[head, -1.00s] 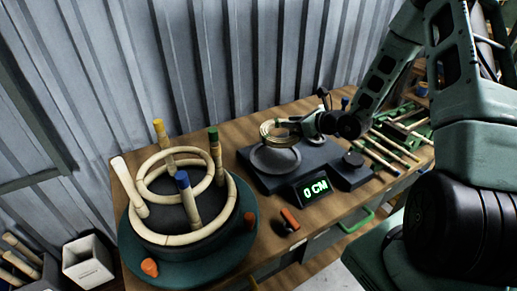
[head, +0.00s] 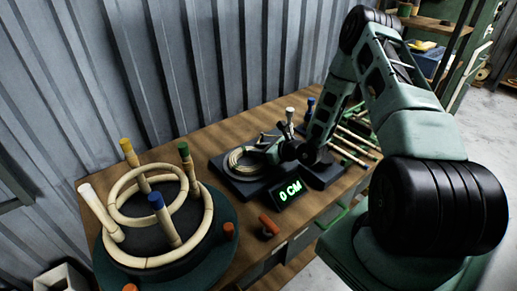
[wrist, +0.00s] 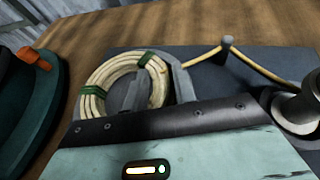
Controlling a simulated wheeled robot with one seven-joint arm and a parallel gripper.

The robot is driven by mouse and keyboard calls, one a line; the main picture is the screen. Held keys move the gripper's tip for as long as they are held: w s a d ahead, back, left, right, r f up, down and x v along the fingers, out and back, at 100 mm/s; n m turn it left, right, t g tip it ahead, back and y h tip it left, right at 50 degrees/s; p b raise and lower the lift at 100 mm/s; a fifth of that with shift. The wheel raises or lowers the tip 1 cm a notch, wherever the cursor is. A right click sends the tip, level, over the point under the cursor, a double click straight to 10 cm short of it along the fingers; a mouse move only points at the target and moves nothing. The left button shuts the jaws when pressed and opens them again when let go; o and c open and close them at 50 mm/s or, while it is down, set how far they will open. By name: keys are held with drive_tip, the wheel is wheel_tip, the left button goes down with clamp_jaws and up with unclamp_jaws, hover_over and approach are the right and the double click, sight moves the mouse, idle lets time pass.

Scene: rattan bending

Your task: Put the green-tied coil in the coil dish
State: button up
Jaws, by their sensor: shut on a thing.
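The green-tied coil (head: 240,160) is a pale ring of wound cane, low over the coil dish (head: 243,179) on the dark measuring base. In the wrist view, the coil (wrist: 98,80) shows green ties at its top and left. My gripper (head: 268,143) reaches in from the right and is shut on the coil's right side; the wrist view shows its fingers (wrist: 158,88) on either side of the strands. The coil hides most of the dish, so I cannot tell whether it rests fully on it.
A round bending jig (head: 150,240) with coloured pegs and cane rings stands at left. Green racks of rods (head: 352,145) are behind my arm.

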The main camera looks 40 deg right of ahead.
drive_tip(key=o, duration=1)
